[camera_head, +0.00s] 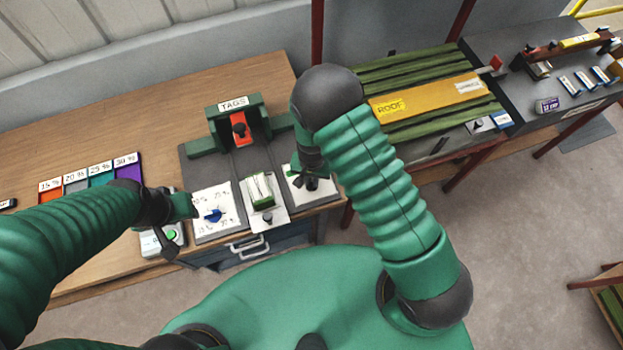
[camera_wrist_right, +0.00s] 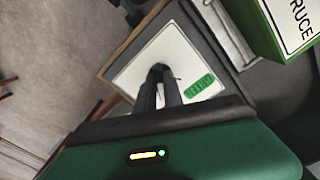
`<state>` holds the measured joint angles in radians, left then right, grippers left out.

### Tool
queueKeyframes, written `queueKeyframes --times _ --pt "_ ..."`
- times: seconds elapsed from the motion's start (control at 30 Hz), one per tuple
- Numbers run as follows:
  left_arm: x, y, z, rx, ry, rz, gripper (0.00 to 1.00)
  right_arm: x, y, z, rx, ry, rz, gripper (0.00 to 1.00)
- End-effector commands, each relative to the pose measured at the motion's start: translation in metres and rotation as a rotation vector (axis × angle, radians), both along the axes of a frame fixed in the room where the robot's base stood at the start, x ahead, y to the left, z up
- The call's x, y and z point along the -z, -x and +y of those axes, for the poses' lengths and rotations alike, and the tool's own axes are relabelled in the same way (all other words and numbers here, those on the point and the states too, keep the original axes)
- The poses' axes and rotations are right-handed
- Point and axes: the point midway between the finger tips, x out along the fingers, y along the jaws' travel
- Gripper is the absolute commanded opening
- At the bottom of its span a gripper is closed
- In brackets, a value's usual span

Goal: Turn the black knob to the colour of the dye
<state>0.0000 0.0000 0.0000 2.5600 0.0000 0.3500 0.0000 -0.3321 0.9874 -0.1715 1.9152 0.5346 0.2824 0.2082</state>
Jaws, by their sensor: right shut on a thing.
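The black knob (camera_head: 312,184) sits on a white plate (camera_head: 298,194) at the right of the grey panel. My right gripper (camera_head: 309,174) is over it. In the right wrist view, the fingers of my right gripper (camera_wrist_right: 168,84) are together over the white plate (camera_wrist_right: 135,72), shut on the knob, which they mostly hide. A green label (camera_wrist_right: 199,85) shows on the plate beside the fingers. A green block with a white sign (camera_wrist_right: 293,20), lettering partly cut off as "RUCE", stands nearby. My left gripper (camera_head: 188,208) is beside the blue knob's plate; its jaw opening is unclear.
A blue knob (camera_head: 213,215) sits on another white plate at the left. A green-and-white block (camera_head: 261,190) stands between the plates. A green TAGS stand (camera_head: 237,125) is behind. Coloured percent cards (camera_head: 102,172) lie left. A bench with green slats (camera_head: 400,75) is right.

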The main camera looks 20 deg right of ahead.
Motion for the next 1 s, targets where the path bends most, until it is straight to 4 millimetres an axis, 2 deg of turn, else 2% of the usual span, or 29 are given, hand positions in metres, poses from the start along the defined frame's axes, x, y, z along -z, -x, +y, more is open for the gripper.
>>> queueKeyframes --times 1.0 --pt "0.027 0.000 0.000 0.000 0.000 0.000 0.36 0.000 0.000 -0.003 -0.891 -0.002 -0.002 0.00"
